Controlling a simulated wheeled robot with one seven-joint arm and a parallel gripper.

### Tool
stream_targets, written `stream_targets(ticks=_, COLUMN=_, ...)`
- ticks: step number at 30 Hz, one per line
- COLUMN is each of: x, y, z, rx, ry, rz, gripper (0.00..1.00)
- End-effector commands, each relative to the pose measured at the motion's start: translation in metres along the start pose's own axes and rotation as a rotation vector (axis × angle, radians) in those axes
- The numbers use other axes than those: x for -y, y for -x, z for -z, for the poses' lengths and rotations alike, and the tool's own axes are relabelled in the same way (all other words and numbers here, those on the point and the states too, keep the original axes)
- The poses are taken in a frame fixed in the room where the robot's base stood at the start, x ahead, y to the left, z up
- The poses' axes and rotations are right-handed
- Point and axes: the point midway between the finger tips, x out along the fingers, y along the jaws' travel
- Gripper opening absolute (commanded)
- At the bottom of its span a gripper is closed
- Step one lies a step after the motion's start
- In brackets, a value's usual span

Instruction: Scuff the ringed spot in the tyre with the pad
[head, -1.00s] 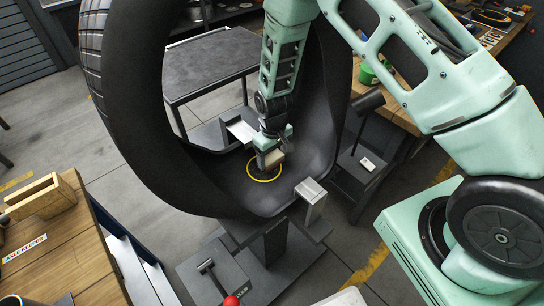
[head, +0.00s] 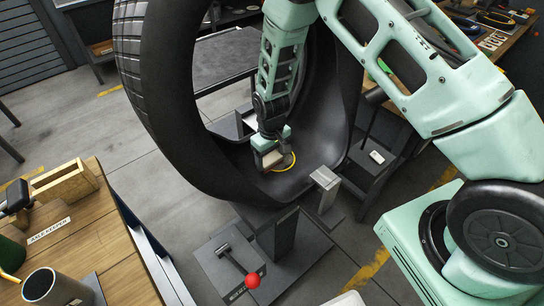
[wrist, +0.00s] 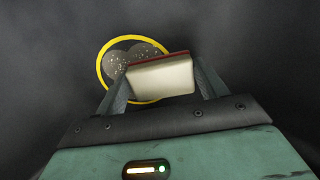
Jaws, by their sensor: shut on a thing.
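The large black tyre (head: 185,130) stands upright in a stand, its open inside facing me. A yellow ring (head: 291,163) marks a spot low on its inner wall, partly hidden behind my gripper in the head view. In the wrist view the ring (wrist: 99,70) encloses paler, speckled grey patches (wrist: 118,62). My gripper (head: 268,148) is inside the tyre, shut on a cream pad (wrist: 163,77) with a red edge. The pad covers the ring's lower right part in the wrist view. I cannot tell whether the pad touches the rubber.
A red-knobbed lever (head: 252,280) is on the stand's base. A metal clamp block (head: 325,180) sits at the tyre's near rim. A dark table (head: 235,60) is behind.

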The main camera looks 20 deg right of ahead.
Motion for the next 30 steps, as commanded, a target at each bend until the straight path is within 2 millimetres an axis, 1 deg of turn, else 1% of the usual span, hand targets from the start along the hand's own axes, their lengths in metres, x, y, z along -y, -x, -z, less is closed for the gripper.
stream_targets(ticks=2, x=0.001, y=0.009, z=0.001, rx=0.0, ry=-0.001, rz=0.002, gripper=0.5)
stream_targets(ticks=4, x=0.0, y=0.025, z=0.003, rx=-0.005, ry=-0.001, rz=0.002, gripper=0.5)
stream_targets(ticks=8, x=-0.002, y=0.035, z=0.003, rx=0.0, ry=-0.001, rz=0.002, gripper=0.5)
stream_targets(ticks=21, x=-0.007, y=0.074, z=0.007, rx=0.0, ry=-0.003, rz=0.001, gripper=0.5)
stream_targets(ticks=25, x=-0.008, y=0.082, z=0.008, rx=-0.001, ry=-0.004, rz=0.001, gripper=0.5)
stream_targets(ticks=30, x=-0.008, y=0.082, z=0.008, rx=0.0, ry=-0.004, rz=0.001, gripper=0.5)
